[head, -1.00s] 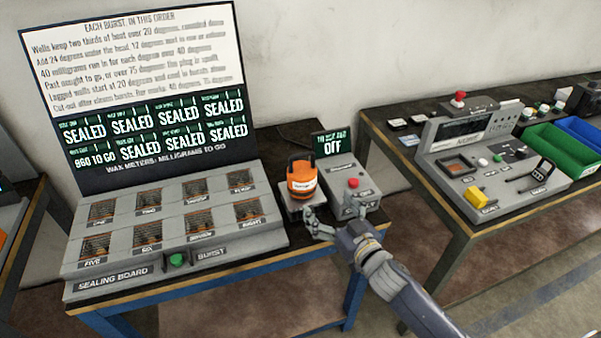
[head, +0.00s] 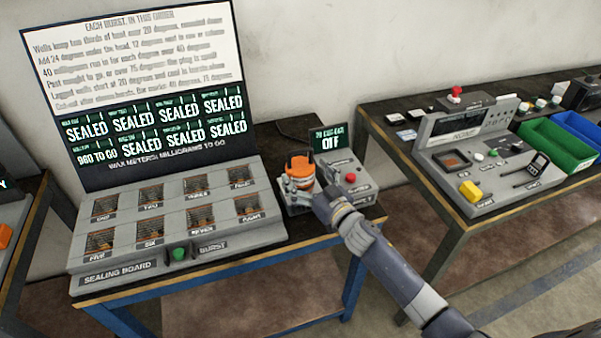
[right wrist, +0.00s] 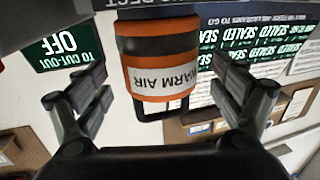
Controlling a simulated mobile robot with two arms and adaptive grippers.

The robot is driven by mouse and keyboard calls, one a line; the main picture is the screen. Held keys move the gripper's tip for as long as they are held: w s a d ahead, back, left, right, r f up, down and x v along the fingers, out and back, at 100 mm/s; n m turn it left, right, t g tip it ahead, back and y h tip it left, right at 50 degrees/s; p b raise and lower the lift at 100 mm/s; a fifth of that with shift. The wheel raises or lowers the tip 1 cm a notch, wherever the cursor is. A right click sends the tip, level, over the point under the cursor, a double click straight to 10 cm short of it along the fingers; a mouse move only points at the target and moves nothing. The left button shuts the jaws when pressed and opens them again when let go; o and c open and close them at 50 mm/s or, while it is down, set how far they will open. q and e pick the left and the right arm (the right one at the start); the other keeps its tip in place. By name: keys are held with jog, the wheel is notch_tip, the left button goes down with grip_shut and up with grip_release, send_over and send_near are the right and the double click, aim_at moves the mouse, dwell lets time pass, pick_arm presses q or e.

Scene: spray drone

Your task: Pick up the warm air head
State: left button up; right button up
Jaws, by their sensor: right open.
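The warm air head (head: 299,172) is an orange and dark cylinder with a handle on top. It stands on its grey base, right of the sealing board. In the right wrist view the warm air head (right wrist: 160,70) shows upside down, with its "WARM AIR" label and dark handle. My right gripper (head: 305,194) is at the front of the head, partly hidden by its own wrist. In the right wrist view its open fingers (right wrist: 158,88) stand on either side of the head, with gaps on both sides. My left gripper is not in view.
A grey box with a red button (head: 351,178) and an "OFF" sign (head: 331,142) stands close right of the head. A second table (head: 450,225) holds a console and bins.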

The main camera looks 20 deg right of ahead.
aim_at(300, 165)
jog(key=shift+x, duration=1.4)
jog(key=c, duration=1.4)
jog(key=shift+r, duration=0.1)
jog(key=shift+c, duration=0.8)
jog(key=shift+r, duration=0.5)
notch_tip(300, 165, up, 2)
jog(key=shift+r, duration=0.1)
jog(key=s+a+r+b, duration=0.1)
jog(key=s+a+b, duration=0.1)
jog(key=s, duration=1.3)
jog(key=shift+s+a+r, duration=0.35)
jog(key=shift+s+r, duration=0.05)
